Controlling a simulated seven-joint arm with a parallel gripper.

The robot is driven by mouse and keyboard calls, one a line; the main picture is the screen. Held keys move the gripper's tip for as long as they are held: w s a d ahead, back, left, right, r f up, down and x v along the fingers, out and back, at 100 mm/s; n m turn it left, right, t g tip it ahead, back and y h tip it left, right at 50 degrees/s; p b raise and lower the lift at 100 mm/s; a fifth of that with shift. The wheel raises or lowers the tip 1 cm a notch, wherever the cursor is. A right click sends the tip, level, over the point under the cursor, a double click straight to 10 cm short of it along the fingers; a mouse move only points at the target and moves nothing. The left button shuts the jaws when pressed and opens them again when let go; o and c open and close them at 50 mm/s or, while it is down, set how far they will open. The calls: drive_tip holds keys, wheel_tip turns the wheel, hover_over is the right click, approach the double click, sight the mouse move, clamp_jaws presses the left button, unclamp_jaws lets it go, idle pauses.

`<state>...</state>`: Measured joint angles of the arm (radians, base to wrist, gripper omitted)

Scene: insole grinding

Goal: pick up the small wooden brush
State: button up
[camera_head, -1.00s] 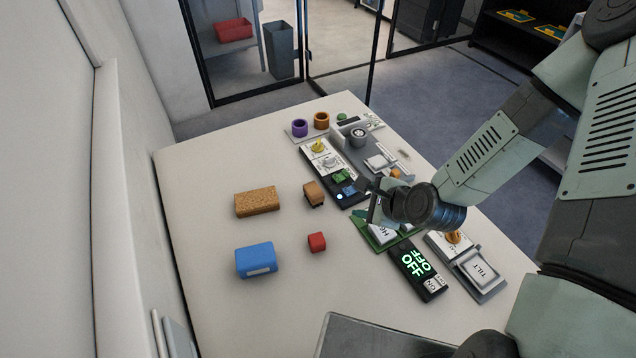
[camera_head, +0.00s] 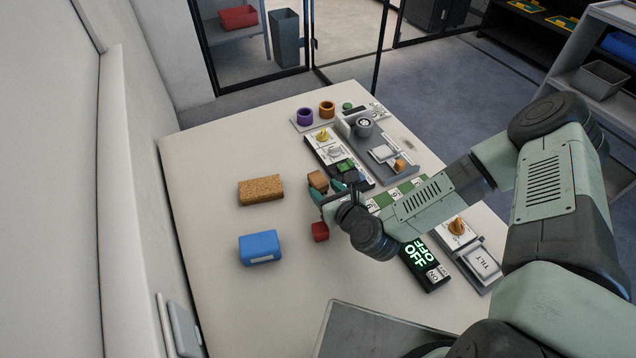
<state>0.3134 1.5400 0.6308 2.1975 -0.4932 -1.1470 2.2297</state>
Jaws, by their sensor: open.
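The small wooden brush (camera_head: 317,180) is a short brown wooden block on the white table, right of the cork block. In the earlier view dark bristles show under it; now its lower part is hidden behind my gripper. My gripper (camera_head: 325,192) is open, with its fingers right at the brush's near side. I cannot tell whether they touch it or reach around it.
A cork block (camera_head: 261,190) and a blue box (camera_head: 260,248) lie to the left. A red cube (camera_head: 320,232) sits just below my gripper. Control panels (camera_head: 428,268) with switches line the right side.

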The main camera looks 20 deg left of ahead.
sight(323, 188)
drive_tip(key=x, duration=0.5)
drive_tip(key=shift+d+f, duration=0.15)
drive_tip(key=shift+c, duration=0.3)
